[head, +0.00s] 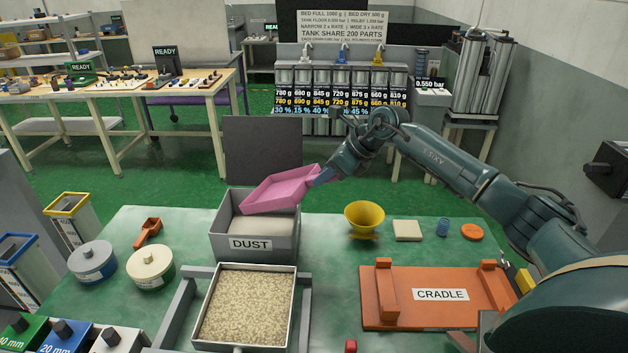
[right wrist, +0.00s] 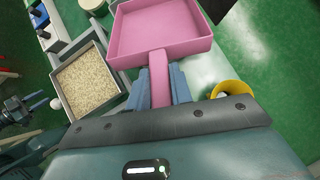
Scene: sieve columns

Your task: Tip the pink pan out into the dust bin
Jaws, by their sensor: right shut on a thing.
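The pink pan (head: 282,189) is held over the grey dust bin (head: 254,245), tilted with its left edge lower. My right gripper (head: 323,176) is shut on the pan's handle. In the right wrist view the pan (right wrist: 160,32) has its handle (right wrist: 159,75) between the two blue-grey fingers (right wrist: 159,92). Its visible floor looks bare and pink. The bin carries a DUST label and holds pale material. No falling material can be made out.
A framed sieve (head: 246,305) of beige grains stands in front of the bin. A dark upright panel (head: 262,152) is behind it. A yellow funnel (head: 364,218) and an orange cradle (head: 425,312) are to the right. Two round tubs (head: 150,265) and an orange scoop (head: 148,232) are left.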

